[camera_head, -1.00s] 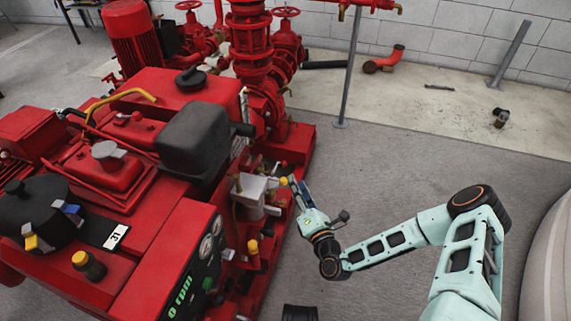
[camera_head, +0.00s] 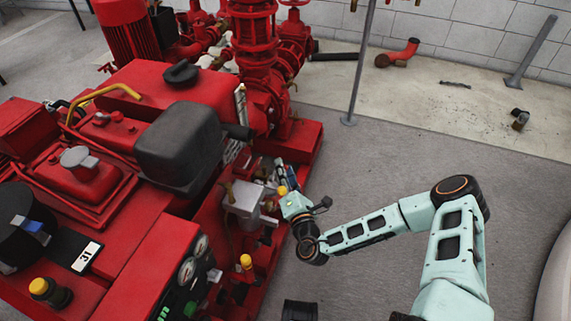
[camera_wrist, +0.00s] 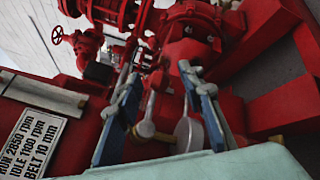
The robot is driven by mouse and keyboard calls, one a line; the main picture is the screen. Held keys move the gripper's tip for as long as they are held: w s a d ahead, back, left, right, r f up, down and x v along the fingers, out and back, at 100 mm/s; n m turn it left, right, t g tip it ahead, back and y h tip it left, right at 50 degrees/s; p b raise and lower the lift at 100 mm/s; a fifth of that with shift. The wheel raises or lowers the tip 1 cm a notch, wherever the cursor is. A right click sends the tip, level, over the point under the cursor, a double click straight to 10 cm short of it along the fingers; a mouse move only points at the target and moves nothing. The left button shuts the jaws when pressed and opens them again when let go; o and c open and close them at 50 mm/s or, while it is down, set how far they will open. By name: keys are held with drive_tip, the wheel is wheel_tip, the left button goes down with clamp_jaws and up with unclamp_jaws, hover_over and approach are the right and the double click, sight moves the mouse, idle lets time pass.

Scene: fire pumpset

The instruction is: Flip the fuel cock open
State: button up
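My gripper (camera_head: 279,172) is at the right side of the red pumpset engine, just behind and right of a grey metal box (camera_head: 243,198). In the wrist view its two blue-sided fingers (camera_wrist: 158,78) are spread apart, with nothing held between them. In the head view the lever is too small or hidden to tell.
The black muffler-like box (camera_head: 180,145) and red engine body stand left of my gripper. A red vertical pump column (camera_head: 258,50) rises behind. A yellow-capped part (camera_head: 246,262) is in front. Grey floor (camera_head: 400,160) to the right is clear.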

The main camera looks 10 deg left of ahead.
drive_tip(key=shift+w+a, duration=0.25)
drive_tip(key=shift+w, duration=0.2)
drive_tip(key=shift+c, duration=0.2)
clamp_jaws()
